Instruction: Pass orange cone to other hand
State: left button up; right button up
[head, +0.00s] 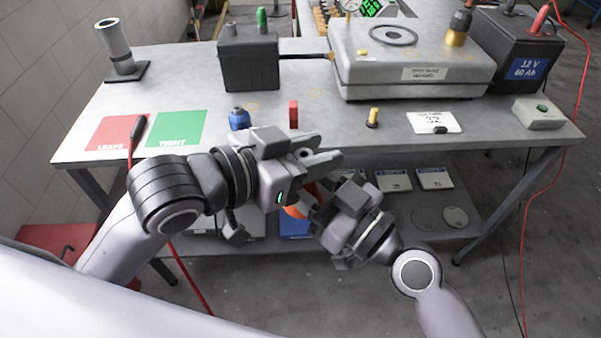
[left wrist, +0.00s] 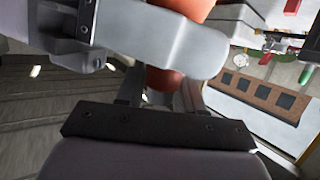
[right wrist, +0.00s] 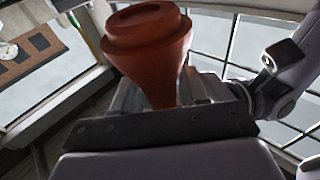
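The orange cone (head: 297,212) shows only in part in the head view, low between my two grippers. In the right wrist view the cone (right wrist: 148,40) is large, its wide end up and its narrow end down between the fingers. My right gripper (head: 318,200) appears shut on that narrow end. My left gripper (head: 328,150) points right above it, its two prongs apart with a gap and no orange between them in the head view. In the left wrist view a grey finger-like part covers the middle of the cone (left wrist: 162,80).
The grey workbench (head: 330,125) lies behind my grippers. It carries a red and a green mat (head: 176,129), a dark box (head: 249,65), a large grey machine (head: 410,65) and a battery (head: 520,55). Several scale-like plates lie on the lower shelf.

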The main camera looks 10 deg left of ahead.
pick_arm(q)
jog(key=o, duration=0.5)
jog(key=shift+c, duration=0.2)
jog(key=shift+r, duration=0.1)
notch_tip(320, 180, up, 10)
jog(key=w+a+f+t+y, duration=0.1)
jog(key=w+a+f+y, duration=0.25)
jog(key=f, duration=0.65)
jog(key=w+a+f+y, duration=0.2)
jog(key=w+a+f, duration=0.3)
jog(key=f, duration=0.5)
jog(key=s+a+f+n+g, duration=0.1)
jog(key=s+a+f+n, duration=0.1)
jog(key=s+f, duration=0.7)
jog(key=s+a+f+n+g+y, duration=0.1)
jog(key=s+a+f+n, duration=0.2)
jog(key=s+f, duration=0.6)
notch_tip(320, 180, down, 4)
jog(key=shift+s+f+n, duration=0.25)
jog(key=shift+s+n, duration=0.05)
jog(key=shift+s, duration=0.05)
jog(key=shift+y, duration=0.25)
